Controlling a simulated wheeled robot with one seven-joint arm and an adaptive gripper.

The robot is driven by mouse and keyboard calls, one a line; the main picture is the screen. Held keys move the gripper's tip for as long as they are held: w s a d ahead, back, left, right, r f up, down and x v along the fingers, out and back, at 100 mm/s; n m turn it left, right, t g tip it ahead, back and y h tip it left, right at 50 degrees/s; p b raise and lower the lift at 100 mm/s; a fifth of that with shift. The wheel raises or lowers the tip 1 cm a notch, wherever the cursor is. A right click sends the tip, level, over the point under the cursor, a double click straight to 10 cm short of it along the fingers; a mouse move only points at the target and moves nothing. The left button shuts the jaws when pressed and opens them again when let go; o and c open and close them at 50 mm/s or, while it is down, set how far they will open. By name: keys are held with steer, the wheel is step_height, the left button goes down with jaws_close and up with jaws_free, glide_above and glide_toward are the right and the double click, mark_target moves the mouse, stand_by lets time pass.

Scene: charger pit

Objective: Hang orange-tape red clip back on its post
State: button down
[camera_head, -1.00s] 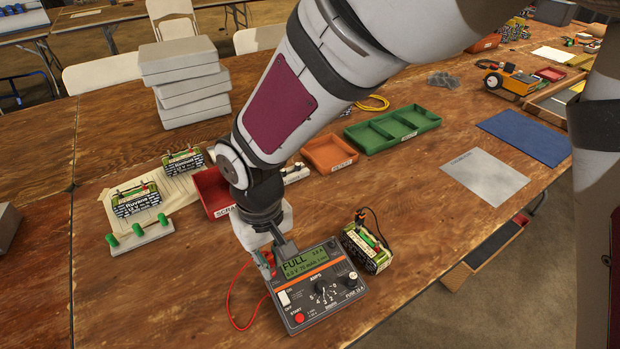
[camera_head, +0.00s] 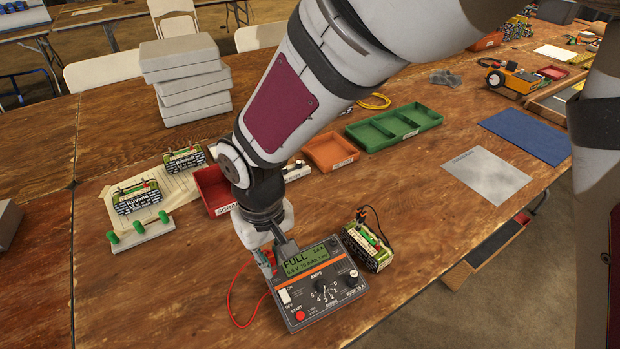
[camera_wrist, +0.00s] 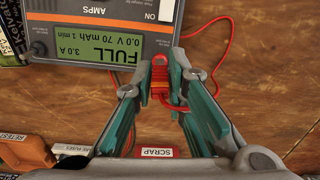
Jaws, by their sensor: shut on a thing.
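The red clip (camera_wrist: 158,84) with an orange band is between my fingertips in the wrist view, with a red wire looping from it. My gripper (camera_wrist: 160,76) is shut on the clip, beside the edge of the charger (camera_wrist: 105,20). In the head view my gripper (camera_head: 268,260) is low at the left side of the charger (camera_head: 318,285), and the clip is mostly hidden by the fingers. The charger's screen (camera_head: 304,261) reads FULL. I cannot make out the clip's post, or whether the clip touches it.
A battery (camera_head: 368,246) with a dark lead stands right of the charger. The red SCRAP bin (camera_head: 213,190) and orange bin (camera_head: 331,151) are behind. A block with green pegs (camera_head: 140,235) and other batteries (camera_head: 136,197) are at left. The table's front right is clear.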

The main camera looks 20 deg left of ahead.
mark_target(269, 253)
stand_by(0.3)
steer(key=c, duration=1.5)
jaws_free()
steer(key=shift+o, duration=0.9)
steer(key=shift+r+p, duration=2.8)
steer(key=shift+r, duration=0.95)
